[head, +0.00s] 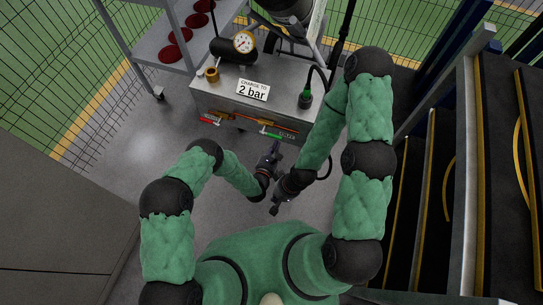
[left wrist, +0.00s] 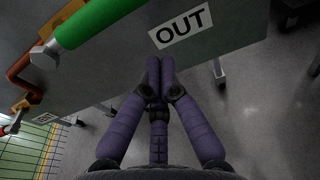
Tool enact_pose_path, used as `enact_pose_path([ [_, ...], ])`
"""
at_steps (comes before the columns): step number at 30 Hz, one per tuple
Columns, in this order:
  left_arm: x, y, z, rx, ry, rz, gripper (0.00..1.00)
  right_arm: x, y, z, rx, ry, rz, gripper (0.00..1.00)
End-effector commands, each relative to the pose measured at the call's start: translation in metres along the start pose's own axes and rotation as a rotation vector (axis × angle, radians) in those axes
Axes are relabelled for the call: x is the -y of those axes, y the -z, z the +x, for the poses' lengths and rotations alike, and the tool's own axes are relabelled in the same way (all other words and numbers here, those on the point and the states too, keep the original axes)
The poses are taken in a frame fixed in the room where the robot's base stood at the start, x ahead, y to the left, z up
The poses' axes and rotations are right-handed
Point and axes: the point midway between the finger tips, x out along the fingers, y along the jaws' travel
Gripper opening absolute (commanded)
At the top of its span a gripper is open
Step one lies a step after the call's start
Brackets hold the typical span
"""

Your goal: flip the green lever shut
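The green lever (head: 271,135) is on the front of the grey bench, beside a white OUT label (head: 287,135). In the left wrist view the green lever (left wrist: 95,24) is a thick bar running from upper right to lower left at the upper left, with the OUT label (left wrist: 181,28) to its right. My left gripper (head: 274,148) is just below the lever in the head view. In the left wrist view its purple fingers (left wrist: 160,62) are together and empty, below the OUT label and apart from the lever. My right gripper (head: 274,210) is lower, away from the bench; its fingers are unclear.
The bench (head: 225,98) carries a pressure gauge (head: 243,42) and a "CHARGE TO 2 bar" sign (head: 253,90). A red lever (head: 209,121) and copper pipe (left wrist: 22,68) are left of the green lever. Stairs (head: 440,190) stand at right. Floor at left is clear.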

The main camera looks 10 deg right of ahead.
Motion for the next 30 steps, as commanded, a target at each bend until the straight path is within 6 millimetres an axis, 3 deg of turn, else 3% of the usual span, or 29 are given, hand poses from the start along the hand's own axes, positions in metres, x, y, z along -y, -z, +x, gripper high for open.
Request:
enact_pose_path([
  [3,-0.001,-0.019,-0.008,-0.001,-0.001,-0.001,0.0,0.001,0.0,-0.003,0.0,0.0,0.0,0.0],
  [9,0.0,-0.032,-0.014,-0.002,0.001,-0.001,0.0,0.002,0.0,-0.004,-0.001,0.0,0.0,0.0],
  [30,-0.008,-0.038,-0.023,-0.002,0.003,-0.041,0.0,0.003,0.0,-0.009,0.0,0.0,0.0,0.0],
])
